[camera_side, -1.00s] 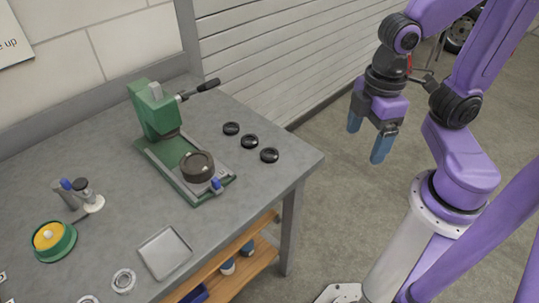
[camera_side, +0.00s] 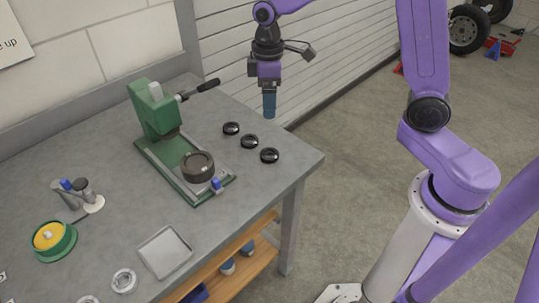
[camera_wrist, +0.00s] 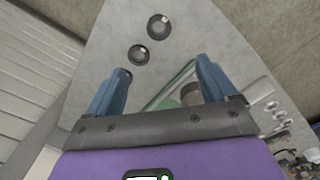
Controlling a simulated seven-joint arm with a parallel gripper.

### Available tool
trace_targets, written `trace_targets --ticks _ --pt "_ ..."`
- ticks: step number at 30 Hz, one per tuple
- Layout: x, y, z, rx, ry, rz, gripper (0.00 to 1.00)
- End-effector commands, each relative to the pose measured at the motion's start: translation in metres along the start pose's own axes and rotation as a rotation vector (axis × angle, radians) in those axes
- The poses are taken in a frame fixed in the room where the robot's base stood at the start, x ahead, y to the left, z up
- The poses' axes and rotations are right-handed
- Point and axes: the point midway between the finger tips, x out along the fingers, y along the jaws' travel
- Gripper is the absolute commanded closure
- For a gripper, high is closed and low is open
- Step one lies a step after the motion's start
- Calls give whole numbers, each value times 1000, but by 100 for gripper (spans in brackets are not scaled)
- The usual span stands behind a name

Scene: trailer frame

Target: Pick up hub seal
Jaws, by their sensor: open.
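Three black rings that look like hub seals lie in a row on the grey workbench: the back ring (camera_side: 231,128), the middle ring (camera_side: 249,141) and the front ring (camera_side: 269,155). My gripper (camera_side: 269,112) is open and empty, pointing down, above and behind the row in the side view. In the wrist view, my gripper's (camera_wrist: 162,66) blue fingers are spread. One ring (camera_wrist: 158,27) and another ring (camera_wrist: 138,54) show beyond the fingertips; the third is partly hidden by the left finger.
A green press (camera_side: 160,120) with a dark round part (camera_side: 198,166) on its base stands left of the rings. A shallow tray (camera_side: 165,252), pale rings (camera_side: 124,281) and a green-and-yellow round container (camera_side: 52,240) lie farther forward. The bench (camera_side: 225,190) is clear around the rings.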

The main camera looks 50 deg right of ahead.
Motion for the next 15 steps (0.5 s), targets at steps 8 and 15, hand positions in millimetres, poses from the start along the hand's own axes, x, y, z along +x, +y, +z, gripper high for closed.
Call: trace_targets --ticks 8,15 --pt "26 6 -1 7 -6 -3 14" --pt "72 5 -1 6 -7 -3 14"
